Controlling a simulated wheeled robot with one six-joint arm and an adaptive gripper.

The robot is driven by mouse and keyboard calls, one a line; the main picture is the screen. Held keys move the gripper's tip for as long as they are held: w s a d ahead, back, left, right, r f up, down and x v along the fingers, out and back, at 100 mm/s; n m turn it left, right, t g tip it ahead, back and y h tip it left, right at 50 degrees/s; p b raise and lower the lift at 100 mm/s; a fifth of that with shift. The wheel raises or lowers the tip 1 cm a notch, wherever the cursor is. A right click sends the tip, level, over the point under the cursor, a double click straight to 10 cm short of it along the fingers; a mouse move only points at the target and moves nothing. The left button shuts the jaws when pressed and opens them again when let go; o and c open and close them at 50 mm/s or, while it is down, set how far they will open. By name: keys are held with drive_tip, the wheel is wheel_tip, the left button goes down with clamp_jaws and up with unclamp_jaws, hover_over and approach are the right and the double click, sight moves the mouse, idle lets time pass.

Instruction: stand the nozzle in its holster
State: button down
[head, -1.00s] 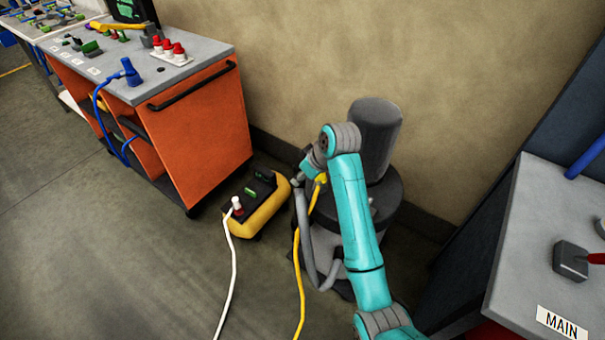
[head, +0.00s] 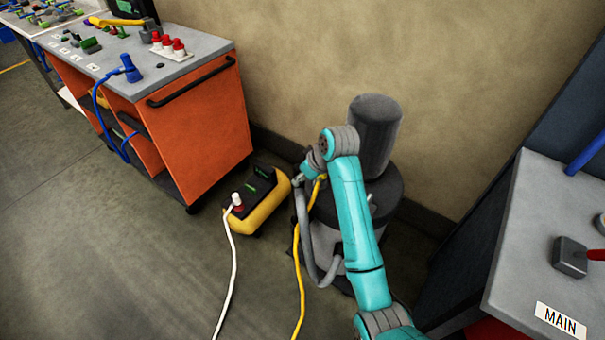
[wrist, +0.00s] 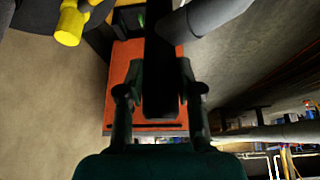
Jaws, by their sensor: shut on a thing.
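The nozzle (wrist: 160,60) shows in the wrist view as a long black piece running up from between my fingers. My gripper (wrist: 158,88) is shut on it, one finger on each side. A grey hose (wrist: 212,14) shows beside the nozzle's upper part. In the head view the grey hose (head: 306,235) hangs in a loop beside the dark shop vacuum (head: 375,135), left of my teal arm. My arm's end is over the vacuum's left side there, and the nozzle is mostly hidden. I cannot make out the holster for certain in either view.
An orange cart (head: 200,130) stands further left. A grey bench marked MAIN (head: 520,250) is at right. The wall is close behind.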

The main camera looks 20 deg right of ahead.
sight(304, 189)
drive_tip(key=shift+f, duration=3.25)
drive_tip(key=c, duration=0.7)
unclamp_jaws()
drive_tip(key=v, duration=1.2)
drive_tip(key=shift+s+f, duration=0.1)
